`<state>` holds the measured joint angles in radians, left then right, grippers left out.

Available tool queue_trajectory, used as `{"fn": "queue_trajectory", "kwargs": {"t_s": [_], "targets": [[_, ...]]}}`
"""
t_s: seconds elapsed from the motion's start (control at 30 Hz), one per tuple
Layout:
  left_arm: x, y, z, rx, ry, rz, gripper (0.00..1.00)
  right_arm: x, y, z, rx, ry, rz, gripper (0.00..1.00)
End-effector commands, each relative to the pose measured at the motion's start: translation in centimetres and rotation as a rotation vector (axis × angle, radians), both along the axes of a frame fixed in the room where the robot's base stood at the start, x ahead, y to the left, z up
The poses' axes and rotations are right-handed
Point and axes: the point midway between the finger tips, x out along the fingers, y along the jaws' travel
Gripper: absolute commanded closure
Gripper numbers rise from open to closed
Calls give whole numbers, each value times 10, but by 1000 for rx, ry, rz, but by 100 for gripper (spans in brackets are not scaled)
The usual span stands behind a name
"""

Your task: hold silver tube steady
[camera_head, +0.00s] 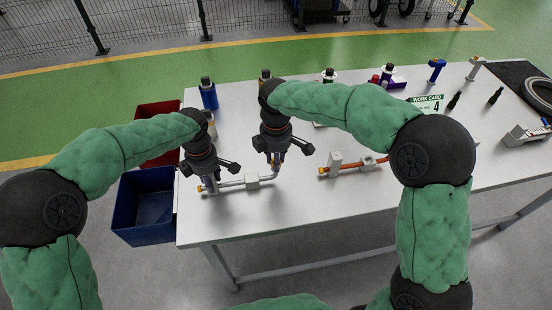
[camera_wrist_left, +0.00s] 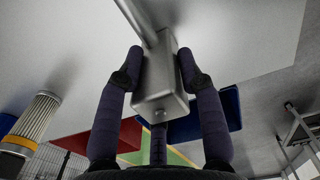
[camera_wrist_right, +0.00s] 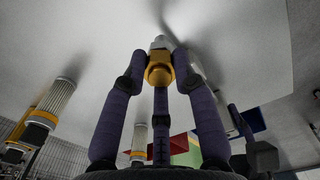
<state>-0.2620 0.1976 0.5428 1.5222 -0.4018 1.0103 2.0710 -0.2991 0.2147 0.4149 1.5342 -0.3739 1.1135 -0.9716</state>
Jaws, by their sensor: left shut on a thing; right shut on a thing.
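My left gripper (camera_head: 210,181) is at the left end. In the left wrist view its fingers are shut on a grey block (camera_wrist_left: 160,85), from which the tube (camera_wrist_left: 138,18) runs away. My right gripper (camera_head: 275,163) is at the bent right end. In the right wrist view its fingertips are shut on the tube's orange end fitting (camera_wrist_right: 159,73). The fingers partly hide both ends.
A copper-coloured tube (camera_head: 353,167) with a grey block (camera_head: 335,161) lies to the right on the white table (camera_head: 300,213). A blue bin (camera_head: 143,233) and a red bin (camera_head: 160,111) stand off its left edge.

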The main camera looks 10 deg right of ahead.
Motion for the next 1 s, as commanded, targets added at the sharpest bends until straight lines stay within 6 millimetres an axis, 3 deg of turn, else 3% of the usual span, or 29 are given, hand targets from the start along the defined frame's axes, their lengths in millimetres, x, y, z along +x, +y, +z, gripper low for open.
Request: {"fn": "queue_trajectory", "kwargs": {"t_s": [0.27,0.3,0.4,0.77,1.0], "targets": [[-1,0,-2,1,4,-1,100,-4,1,-7,-4,17,3,100],[-1,0,-2,2,4,-1,100,-4,1,-7,-4,17,3,69],[-1,0,-2,2,5,-1,100,-3,1,-6,-4,13,2,47],[-1,0,-2,1,3,-1,100,-1,0,1,-1,3,0,47],[-1,0,-1,1,3,-1,100,0,1,34,2,-1,0,47]]}}
